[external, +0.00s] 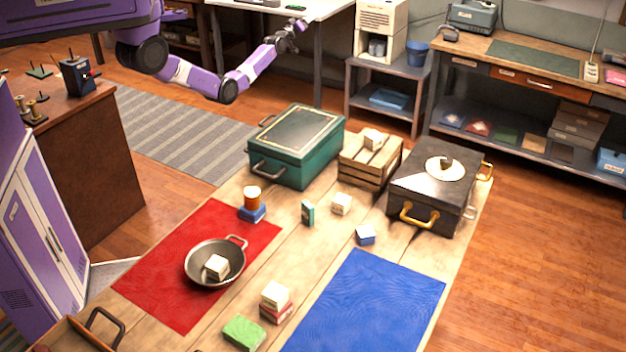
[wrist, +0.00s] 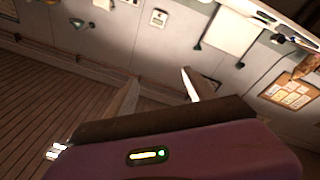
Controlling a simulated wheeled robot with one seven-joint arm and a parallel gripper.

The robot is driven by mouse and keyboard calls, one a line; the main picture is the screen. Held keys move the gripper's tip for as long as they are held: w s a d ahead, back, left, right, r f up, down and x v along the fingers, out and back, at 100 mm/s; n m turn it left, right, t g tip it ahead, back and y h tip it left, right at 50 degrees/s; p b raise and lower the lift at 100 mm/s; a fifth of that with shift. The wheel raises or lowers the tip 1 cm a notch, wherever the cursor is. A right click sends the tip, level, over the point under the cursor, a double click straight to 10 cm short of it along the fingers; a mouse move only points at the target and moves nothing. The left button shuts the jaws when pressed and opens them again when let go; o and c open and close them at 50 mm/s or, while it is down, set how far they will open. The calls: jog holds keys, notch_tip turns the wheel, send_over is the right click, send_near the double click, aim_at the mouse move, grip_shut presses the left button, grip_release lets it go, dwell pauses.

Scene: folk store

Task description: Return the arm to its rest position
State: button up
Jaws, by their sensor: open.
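My purple arm reaches across the upper left of the external view, raised above the floor behind the table. My gripper (external: 291,36) is at its end, up near the white desk at the back and well clear of the things on the wooden table. In the wrist view my gripper (wrist: 158,98) shows two fingers spread apart with nothing between them. Behind the fingers the wrist view shows a tilted wall and floor.
The wooden table (external: 310,240) holds a red mat (external: 150,290) with a pan (external: 232,262), a blue mat (external: 370,305), a green case (external: 292,172), a crate (external: 357,178), a black case (external: 412,184) and several small blocks. A brown cabinet (external: 85,165) stands at left.

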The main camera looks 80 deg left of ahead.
jog(key=s+a+f+n+g+y, duration=0.1)
jog(key=s+a+n+g+y, duration=0.1)
jog(key=s+a, duration=0.45)
jog(key=s+a+f+n+g+y, duration=0.15)
jog(key=s+a, duration=0.25)
jog(key=s, duration=0.5)
jog(key=d+f+m+t+h+p, duration=0.15)
jog(key=d+f+m, duration=0.25)
jog(key=d+f, duration=1.3)
jog(key=s+d+f+m+t+h, duration=0.1)
jog(key=s+d+f+m+h, duration=0.2)
jog(key=d, duration=0.8)
jog(key=s+d+f+m+t+h, duration=0.15)
jog(key=s+d+f, duration=0.3)
jog(key=d, duration=0.65)
jog(key=s+d+r+m+h+p, duration=0.2)
jog(key=s+d+m+h, duration=0.35)
jog(key=s+d, duration=0.85)
jog(key=s+d+r+m+h, duration=0.2)
jog(key=s+d+r, duration=0.2)
jog(key=d, duration=0.4)
jog(key=s+d+r+m+h, duration=0.2)
jog(key=s+d+r+h, duration=0.1)
jog(key=s+d+r, duration=0.2)
jog(key=s+d, duration=0.2)
jog(key=shift+d+r+m+h, duration=0.3)
jog(key=shift+d+m, duration=0.05)
jog(key=shift+d, duration=0.05)
jog(key=shift+s, duration=0.1)
